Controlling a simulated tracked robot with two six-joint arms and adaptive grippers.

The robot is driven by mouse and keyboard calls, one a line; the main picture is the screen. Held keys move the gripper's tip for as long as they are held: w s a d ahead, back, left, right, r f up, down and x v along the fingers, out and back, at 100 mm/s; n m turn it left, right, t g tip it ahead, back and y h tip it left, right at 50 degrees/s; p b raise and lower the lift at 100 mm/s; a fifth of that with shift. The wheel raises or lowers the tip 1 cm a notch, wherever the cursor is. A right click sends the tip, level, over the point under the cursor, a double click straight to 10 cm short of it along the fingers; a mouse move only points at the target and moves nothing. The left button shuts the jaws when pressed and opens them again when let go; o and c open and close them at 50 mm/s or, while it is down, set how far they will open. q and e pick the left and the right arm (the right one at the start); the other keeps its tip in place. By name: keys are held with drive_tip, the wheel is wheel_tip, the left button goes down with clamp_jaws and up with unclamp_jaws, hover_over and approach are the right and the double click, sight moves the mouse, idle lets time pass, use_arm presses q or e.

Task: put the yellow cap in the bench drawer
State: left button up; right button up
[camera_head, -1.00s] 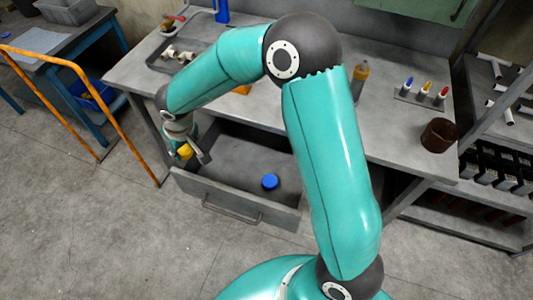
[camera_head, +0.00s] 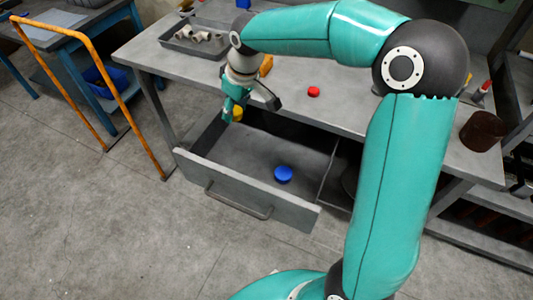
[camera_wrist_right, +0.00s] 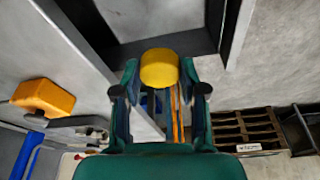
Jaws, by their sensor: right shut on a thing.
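The yellow cap (camera_head: 238,114) is held between the fingertips of my right gripper (camera_head: 240,101), which is shut on it. The cap also shows in the right wrist view (camera_wrist_right: 160,69). In the head view, gripper and cap appear over the back left part of the open bench drawer (camera_head: 225,189); their exact height above it is hard to tell. A blue cap (camera_head: 283,174) lies on the drawer floor, apart from the gripper. The drawer also shows at the top of the right wrist view (camera_wrist_right: 196,42). My left gripper is not in view.
The grey bench (camera_head: 160,62) carries a red cap (camera_head: 313,91), a grey tray of pale parts (camera_head: 178,46), a yellow-orange object (camera_head: 266,65) and a brown cup (camera_head: 482,130). An orange rail (camera_head: 112,92) stands left of the drawer. Most of the drawer floor is clear.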

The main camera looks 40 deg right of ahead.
drive_tip(key=b, duration=0.2)
hover_over(240, 159)
drive_tip(key=s, duration=0.1)
wheel_tip(240, 159, down, 16)
drive_tip(key=shift+r, duration=0.25)
drive_tip(key=shift+f+b, duration=0.35)
drive_tip(key=shift+f, duration=1.7)
drive_tip(key=shift+f, duration=0.1)
drive_tip(key=o, duration=0.8)
drive_tip(key=shift+d+r, duration=0.1)
drive_tip(key=shift+r, duration=0.55)
drive_tip(key=p+v, duration=0.1)
drive_tip(key=v, duration=1)
drive_tip(key=shift+p, duration=0.4)
